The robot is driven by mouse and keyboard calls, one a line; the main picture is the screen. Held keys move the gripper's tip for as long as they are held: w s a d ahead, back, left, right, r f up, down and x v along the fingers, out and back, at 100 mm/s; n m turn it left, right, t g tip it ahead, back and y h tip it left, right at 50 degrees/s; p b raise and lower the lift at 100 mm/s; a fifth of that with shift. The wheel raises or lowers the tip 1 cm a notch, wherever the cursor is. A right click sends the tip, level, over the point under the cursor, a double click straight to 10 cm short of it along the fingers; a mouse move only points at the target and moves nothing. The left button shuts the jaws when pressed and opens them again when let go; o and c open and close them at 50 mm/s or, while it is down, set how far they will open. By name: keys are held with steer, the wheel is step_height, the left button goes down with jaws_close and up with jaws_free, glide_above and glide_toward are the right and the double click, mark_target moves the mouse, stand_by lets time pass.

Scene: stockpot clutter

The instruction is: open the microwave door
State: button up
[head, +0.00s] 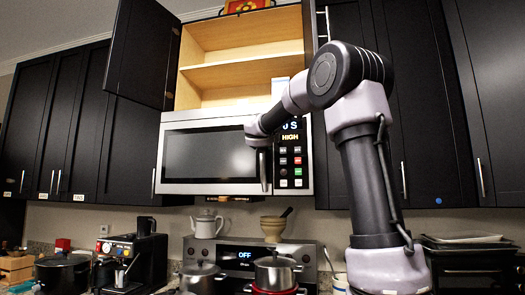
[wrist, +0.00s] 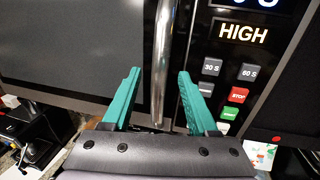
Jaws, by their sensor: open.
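The microwave (head: 300,185) is mounted under the upper cabinets, and its dark-windowed door (head: 210,153) looks closed. Its upright metal handle (head: 265,172) is at the door's right edge, beside the control panel. In the wrist view, my gripper (wrist: 160,73) is open with two teal fingers. The handle (wrist: 162,50) runs between the fingers in the picture, one finger on each side, with gaps to both. I cannot tell how deep the handle sits between them. In the head view, my wrist covers the handle's upper part and hides the fingers.
The cabinet above the microwave stands open, its black door (head: 143,55) swung out to the left. Below are the stove with pots (head: 275,270), a white kettle (head: 206,224) and a coffee machine (head: 130,262). Buttons (wrist: 238,95) lie right of the handle.

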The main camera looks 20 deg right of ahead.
steer(key=x, duration=0.5)
jaws_close()
stand_by(1.4)
